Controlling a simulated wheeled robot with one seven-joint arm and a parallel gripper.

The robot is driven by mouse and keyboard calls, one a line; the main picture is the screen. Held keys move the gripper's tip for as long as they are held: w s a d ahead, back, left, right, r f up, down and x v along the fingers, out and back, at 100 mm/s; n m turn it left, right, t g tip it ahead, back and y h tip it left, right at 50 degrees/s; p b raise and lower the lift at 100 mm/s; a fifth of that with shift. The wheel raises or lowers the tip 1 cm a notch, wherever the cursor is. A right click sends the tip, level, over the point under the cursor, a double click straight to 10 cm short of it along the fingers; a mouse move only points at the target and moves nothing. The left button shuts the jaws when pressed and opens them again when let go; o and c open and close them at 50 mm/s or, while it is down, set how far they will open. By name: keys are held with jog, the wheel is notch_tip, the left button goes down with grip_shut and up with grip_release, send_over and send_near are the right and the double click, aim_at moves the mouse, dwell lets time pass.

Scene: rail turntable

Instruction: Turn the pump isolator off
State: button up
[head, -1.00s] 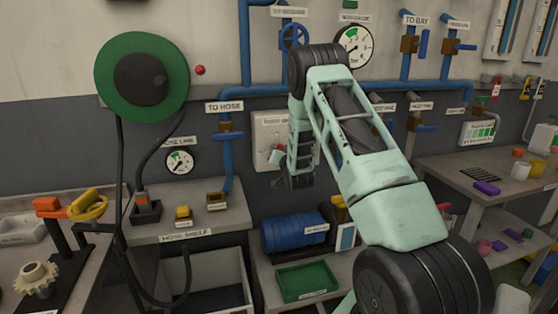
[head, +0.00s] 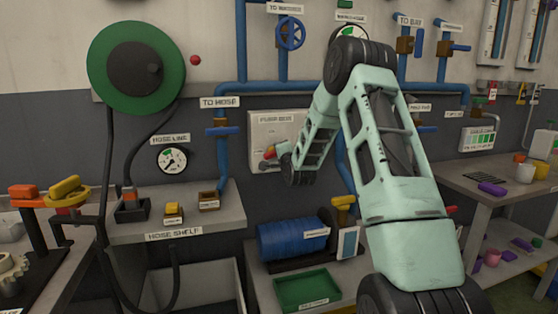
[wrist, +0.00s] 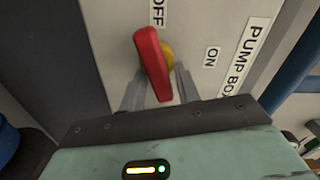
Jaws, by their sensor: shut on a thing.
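The pump isolator is a red handle (wrist: 152,65) on a yellow hub (wrist: 168,56), on the front of the pale pump box (wrist: 190,30). In the wrist view the handle's upper end lies just below the OFF label (wrist: 157,12); the ON label (wrist: 211,57) is to its right. My gripper (wrist: 155,92) is shut on the red handle, with one finger on each side of it. In the head view the pump box (head: 262,128) is on the wall, and the small red handle (head: 269,153) shows at its lower part, beside my gripper (head: 266,164).
Blue pipes (head: 222,165) with valves run along the wall around the box. A hose shelf (head: 190,225) is at the left, below a green reel (head: 105,70). A blue drum (head: 290,240) and a green tray (head: 305,290) sit below. A workbench (head: 470,195) is at the right.

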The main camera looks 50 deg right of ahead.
jog(key=shift+a+f+m+b, duration=0.1)
jog(key=shift+f+m+b, duration=0.1)
jog(key=shift+m+b, duration=0.35)
jog(key=shift+f+m+b, duration=0.15)
jog(key=shift+m+b, duration=0.1)
jog(key=shift+m, duration=0.5)
jog(key=o, duration=0.7)
jog(key=shift+r, duration=0.1)
jog(key=b+v, duration=0.2)
jog(key=v, duration=1.5)
jog(key=shift+s, duration=0.2)
